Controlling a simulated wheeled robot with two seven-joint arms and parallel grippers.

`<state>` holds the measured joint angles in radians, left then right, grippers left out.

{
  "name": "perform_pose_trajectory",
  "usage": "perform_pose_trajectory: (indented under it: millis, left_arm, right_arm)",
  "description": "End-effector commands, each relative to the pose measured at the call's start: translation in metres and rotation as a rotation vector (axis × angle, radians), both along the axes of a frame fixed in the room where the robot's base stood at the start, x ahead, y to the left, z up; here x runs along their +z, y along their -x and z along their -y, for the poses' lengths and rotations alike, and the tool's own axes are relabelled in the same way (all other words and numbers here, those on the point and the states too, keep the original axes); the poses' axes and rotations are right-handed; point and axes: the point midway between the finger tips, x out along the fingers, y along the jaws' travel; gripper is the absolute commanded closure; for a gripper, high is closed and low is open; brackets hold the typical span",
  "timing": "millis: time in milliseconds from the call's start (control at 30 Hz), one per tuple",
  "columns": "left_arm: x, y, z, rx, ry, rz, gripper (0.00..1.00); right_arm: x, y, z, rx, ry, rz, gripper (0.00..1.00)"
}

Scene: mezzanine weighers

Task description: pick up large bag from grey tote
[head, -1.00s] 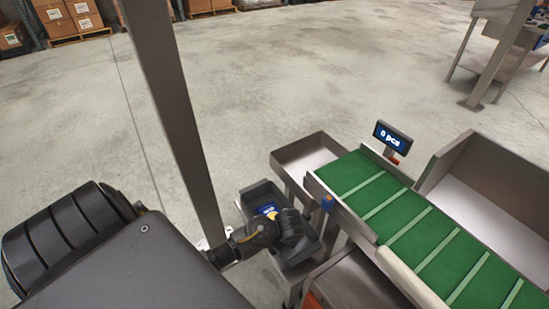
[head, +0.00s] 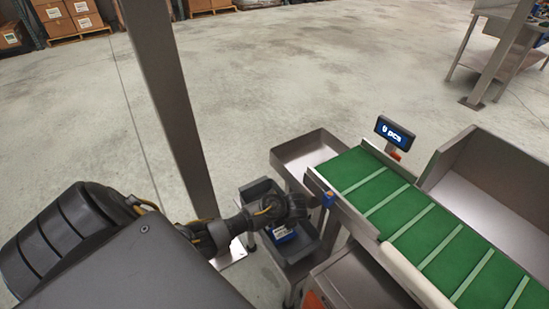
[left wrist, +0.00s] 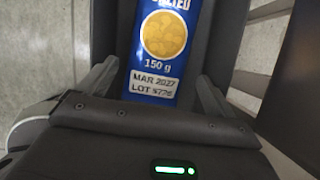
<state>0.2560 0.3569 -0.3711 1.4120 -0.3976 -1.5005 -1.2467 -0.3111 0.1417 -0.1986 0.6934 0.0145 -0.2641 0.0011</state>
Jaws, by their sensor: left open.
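The large bag is blue with a round yellow chip picture and "150 g" printed on it (left wrist: 165,35). It lies in the grey tote (head: 258,188), and part of it shows below my left wrist in the head view (head: 284,236). My left gripper is open, with one finger on each side of the bag's near end in the left wrist view (left wrist: 155,88). A gap shows between the fingers and the bag. In the head view my arm covers part of the tote and the fingertips are hidden. My right gripper is not in view.
A steel tray (head: 300,150) and a green cleated conveyor (head: 405,212) stand right of the tote. A display (head: 394,133) rises beside the belt. A steel post (head: 180,120) stands left of the tote. Open floor lies beyond.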

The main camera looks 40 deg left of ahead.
Motion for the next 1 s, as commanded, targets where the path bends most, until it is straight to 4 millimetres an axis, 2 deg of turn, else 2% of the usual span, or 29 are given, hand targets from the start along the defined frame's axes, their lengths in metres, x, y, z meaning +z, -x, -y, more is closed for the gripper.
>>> perform_pose_trajectory:
  millis: [100, 233, 300, 433, 767, 1000]
  left_arm:
    - [-0.004, 0.0, -0.001, 0.0, 0.0, 0.0, 0.08]
    - [-0.023, 0.0, -0.004, 0.0, -0.001, -0.002, 0.08]
    - [-0.033, 0.0, -0.006, 0.0, -0.002, -0.002, 0.08]
    - [-0.046, -0.002, -0.012, 0.001, -0.001, -0.002, 0.08]
    - [-0.05, -0.004, -0.014, 0.0, 0.0, 0.0, 0.08]
    - [-0.05, -0.003, -0.014, 0.0, 0.0, 0.0, 0.4]
  right_arm:
    - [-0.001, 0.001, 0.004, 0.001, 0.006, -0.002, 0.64]
    - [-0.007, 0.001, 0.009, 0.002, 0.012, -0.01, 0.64]
    - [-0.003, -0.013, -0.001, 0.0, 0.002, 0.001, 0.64]
    - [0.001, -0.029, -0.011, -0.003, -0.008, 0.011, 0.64]
    - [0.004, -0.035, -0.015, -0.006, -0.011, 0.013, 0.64]
    - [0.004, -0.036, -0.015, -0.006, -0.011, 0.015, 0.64]
